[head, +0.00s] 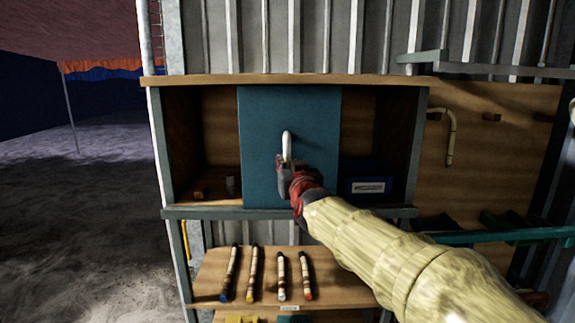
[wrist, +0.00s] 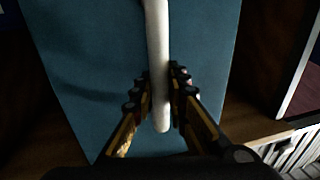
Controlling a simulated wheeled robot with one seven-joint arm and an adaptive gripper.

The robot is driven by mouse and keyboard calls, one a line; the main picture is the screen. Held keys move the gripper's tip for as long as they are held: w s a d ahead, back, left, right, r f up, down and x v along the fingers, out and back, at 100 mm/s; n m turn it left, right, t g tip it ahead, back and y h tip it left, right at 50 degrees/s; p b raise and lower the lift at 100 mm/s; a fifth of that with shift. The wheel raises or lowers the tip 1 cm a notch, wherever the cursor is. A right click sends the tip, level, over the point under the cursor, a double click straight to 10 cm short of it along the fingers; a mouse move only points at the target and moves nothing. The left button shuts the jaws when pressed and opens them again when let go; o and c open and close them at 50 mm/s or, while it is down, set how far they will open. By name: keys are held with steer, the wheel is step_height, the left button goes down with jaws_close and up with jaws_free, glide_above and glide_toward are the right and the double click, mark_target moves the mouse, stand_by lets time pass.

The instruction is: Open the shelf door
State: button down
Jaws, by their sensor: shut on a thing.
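The shelf door is a teal panel (head: 268,125) in the middle of the wooden shelf (head: 200,80), with open shelf space showing on both its left and right. A pale vertical handle (head: 287,143) stands on the door. My gripper (head: 289,172) is at the lower part of the handle. In the wrist view, the fingers of my gripper (wrist: 161,92) are shut around the white handle (wrist: 157,40), one on each side, and the teal door (wrist: 90,70) fills the background. The handle's lower end shows between the fingers.
A dark blue box with a white label (head: 368,187) sits in the right compartment. Small items (head: 231,186) lie in the left compartment. Several striped rods (head: 254,275) lie on a wooden board below. A teal rail (head: 510,236) runs at the right. Open floor lies left.

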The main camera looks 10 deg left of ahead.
steer(key=c, duration=1.8)
jaws_free()
steer(key=shift+a, duration=0.15)
steer(key=shift+o, duration=0.2)
steer(key=shift+s, duration=0.1)
steer(key=v, duration=1.2)
